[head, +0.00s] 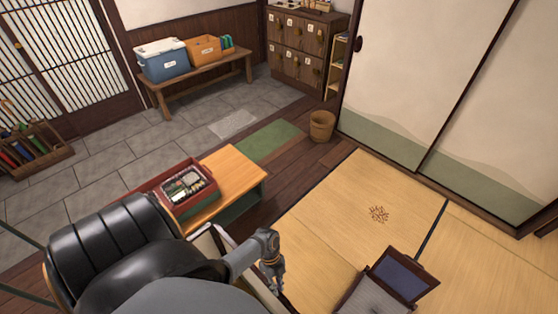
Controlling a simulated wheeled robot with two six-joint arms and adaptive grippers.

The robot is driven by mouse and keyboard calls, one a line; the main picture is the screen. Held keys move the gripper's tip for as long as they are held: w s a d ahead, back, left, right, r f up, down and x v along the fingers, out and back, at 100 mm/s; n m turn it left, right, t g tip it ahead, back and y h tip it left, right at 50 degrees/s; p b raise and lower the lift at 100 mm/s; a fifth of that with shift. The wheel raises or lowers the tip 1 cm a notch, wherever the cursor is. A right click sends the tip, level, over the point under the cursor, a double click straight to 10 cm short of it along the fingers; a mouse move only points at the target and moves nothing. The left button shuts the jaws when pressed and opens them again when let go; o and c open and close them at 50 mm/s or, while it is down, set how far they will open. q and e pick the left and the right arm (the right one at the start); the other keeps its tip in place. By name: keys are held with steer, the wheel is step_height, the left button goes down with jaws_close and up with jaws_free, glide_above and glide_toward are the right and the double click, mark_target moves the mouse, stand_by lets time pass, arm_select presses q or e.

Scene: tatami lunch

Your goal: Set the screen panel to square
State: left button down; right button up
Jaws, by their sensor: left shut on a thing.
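A pale panel with a thin wooden edge (208,241), which looks like the screen panel, stands low at the bottom centre. My own arm covers much of it, so its angle is hard to tell. My left gripper (275,284) points down at this panel's right part and is shut on its edge. The fingertips are small and partly hidden against the panel. My right gripper is not in view.
A dark-framed low seat (404,274) lies at the bottom right. Open tatami (335,215) lies between. Large sliding doors (405,75) close the right side.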

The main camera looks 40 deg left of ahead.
arm_select(q)
steer(key=shift+s+a+f, duration=0.1)
steer(key=shift+s, duration=0.25)
steer(key=c, duration=1.4)
jaws_free()
steer(key=shift+s, duration=0.15)
steer(key=shift+o, duration=0.2)
steer(key=shift+w, duration=0.2)
steer(key=v, duration=1.2)
steer(key=shift+s, duration=0.1)
